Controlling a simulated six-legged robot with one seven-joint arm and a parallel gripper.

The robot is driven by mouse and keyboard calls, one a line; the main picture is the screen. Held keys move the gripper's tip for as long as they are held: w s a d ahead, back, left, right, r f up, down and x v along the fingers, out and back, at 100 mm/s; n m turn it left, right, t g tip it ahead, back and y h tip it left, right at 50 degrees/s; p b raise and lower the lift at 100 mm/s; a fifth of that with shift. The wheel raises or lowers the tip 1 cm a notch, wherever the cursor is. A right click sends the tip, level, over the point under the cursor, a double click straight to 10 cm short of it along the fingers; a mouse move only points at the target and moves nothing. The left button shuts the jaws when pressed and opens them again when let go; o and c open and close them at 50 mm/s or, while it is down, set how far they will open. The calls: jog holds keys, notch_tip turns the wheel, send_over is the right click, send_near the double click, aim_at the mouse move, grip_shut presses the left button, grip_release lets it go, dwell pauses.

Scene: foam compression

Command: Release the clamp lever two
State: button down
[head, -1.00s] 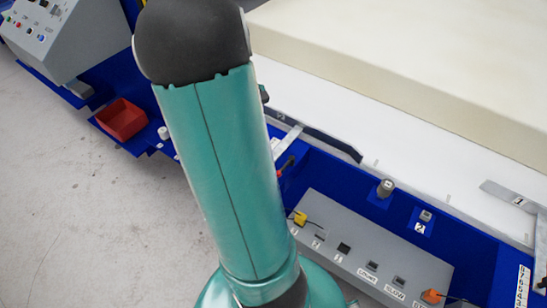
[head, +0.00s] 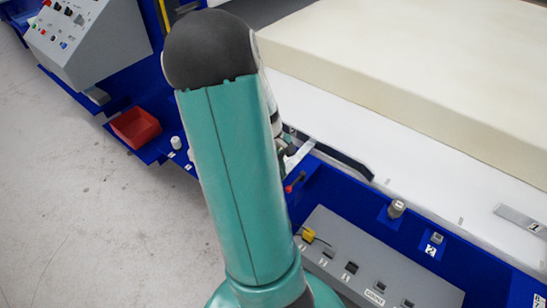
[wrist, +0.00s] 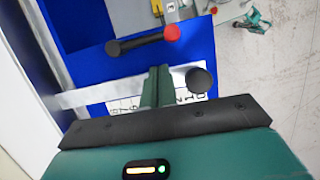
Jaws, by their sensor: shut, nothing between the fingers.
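A black lever handle with a red end (wrist: 145,42) lies over the blue frame in the wrist view, beyond my gripper. In the head view its red end (head: 290,188) shows just right of my arm. A flat metal bar (wrist: 85,97) runs in from the left in the wrist view, toward my fingers; it also shows in the head view (head: 301,153). My gripper (wrist: 158,72) has its green fingers together and empty, apart from the handle in the picture. Whether the fingers touch the bar cannot be told. My arm hides much of this spot in the head view.
A black round knob (wrist: 200,80) sits right of my fingers, above a white numbered scale (wrist: 165,97). A grey switch panel (head: 345,262), a red bin (head: 135,128) and a control console (head: 75,42) stand nearby. Foam (head: 420,75) lies on the white bed.

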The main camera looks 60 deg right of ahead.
jog(key=shift+s+a+f, duration=0.1)
jog(key=shift+s+a, duration=0.05)
jog(key=shift+s, duration=0.45)
jog(key=shift+s+a+f, duration=0.1)
jog(key=shift+s, duration=0.45)
